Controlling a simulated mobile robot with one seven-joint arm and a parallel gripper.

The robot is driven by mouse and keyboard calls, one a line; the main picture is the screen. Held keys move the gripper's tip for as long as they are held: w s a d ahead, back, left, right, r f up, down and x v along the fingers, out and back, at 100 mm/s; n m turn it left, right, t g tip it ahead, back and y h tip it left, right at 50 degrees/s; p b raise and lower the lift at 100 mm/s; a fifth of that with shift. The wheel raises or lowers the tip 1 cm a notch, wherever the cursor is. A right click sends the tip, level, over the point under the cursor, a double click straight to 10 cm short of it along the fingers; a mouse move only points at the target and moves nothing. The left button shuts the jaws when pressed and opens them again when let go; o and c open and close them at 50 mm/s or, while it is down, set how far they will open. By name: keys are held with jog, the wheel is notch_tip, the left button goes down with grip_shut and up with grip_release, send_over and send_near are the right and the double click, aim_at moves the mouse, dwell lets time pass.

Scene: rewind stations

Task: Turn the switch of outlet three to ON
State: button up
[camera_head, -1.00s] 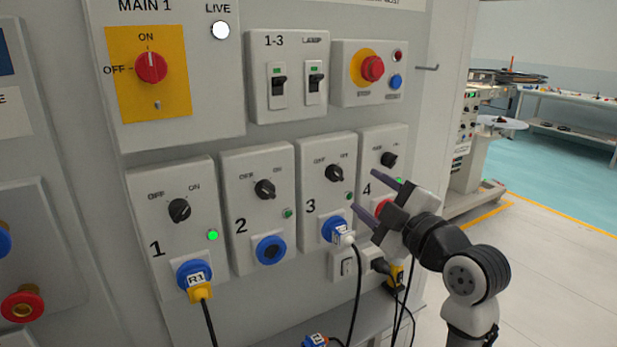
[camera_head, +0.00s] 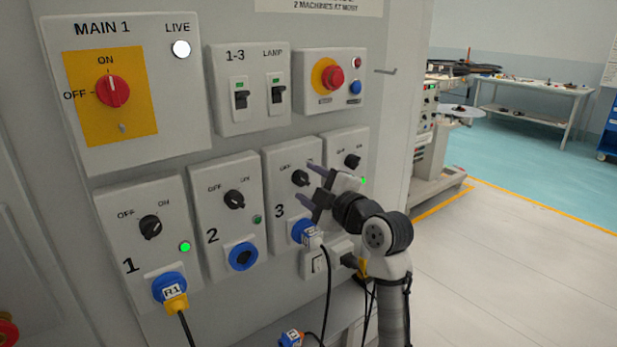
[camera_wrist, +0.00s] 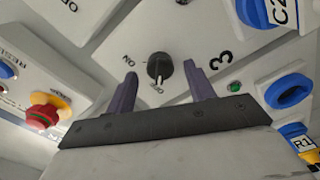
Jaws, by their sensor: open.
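Outlet three (camera_head: 282,225) is a light grey box on the wall panel, with a black rotary switch (camera_head: 300,178) between OFF and ON labels. In the wrist view the switch (camera_wrist: 160,67) has its white mark toward OFF. Its small green lamp (camera_wrist: 235,86) looks dim. My gripper (camera_head: 311,182) is open in front of outlet three, its purple fingers partly covering the box and its ON label in the head view. In the wrist view my gripper (camera_wrist: 162,88) has one finger either side of the switch, seemingly apart from it. A blue plug (camera_head: 304,232) sits in the socket below.
Outlet two (camera_head: 228,220) is left of outlet three and outlet four (camera_head: 352,141) right, close by. A red stop button (camera_head: 333,77) and breakers (camera_head: 241,97) are above. Cables (camera_head: 328,285) hang below. Open floor lies to the right.

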jog(key=shift+w+a, duration=0.35)
jog(key=shift+w, duration=0.1)
jog(key=c, duration=1)
